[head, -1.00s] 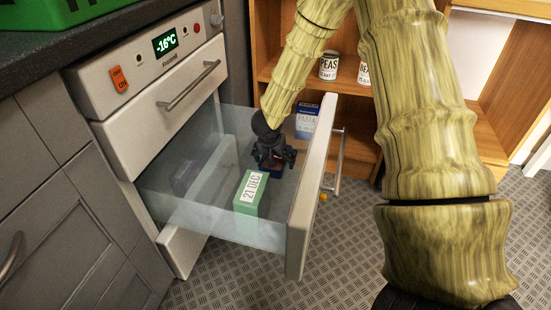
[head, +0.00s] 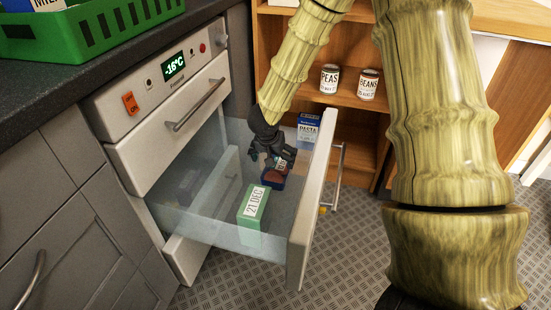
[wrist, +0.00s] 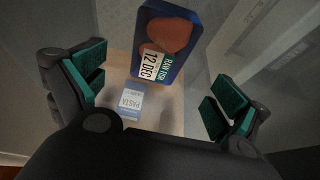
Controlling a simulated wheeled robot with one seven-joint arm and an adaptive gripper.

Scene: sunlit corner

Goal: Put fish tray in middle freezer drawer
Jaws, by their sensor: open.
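The fish tray is a dark blue tray with reddish-pink contents (head: 274,178) and a white label reading "12 DEC"; it lies inside the pulled-out freezer drawer (head: 298,225). In the wrist view the tray (wrist: 178,25) shows large at the top, beyond the fingers. My gripper (head: 270,155) is over the drawer, just behind and above the tray. In the wrist view my gripper (wrist: 155,88) has its green-padded fingers wide apart with nothing between them. The drawer hangs open below a shut upper front with a handle (head: 190,108).
A green box labelled "21 DEC" (head: 252,210) stands in the drawer, nearer the front. A green crate (head: 95,32) sits on the counter.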

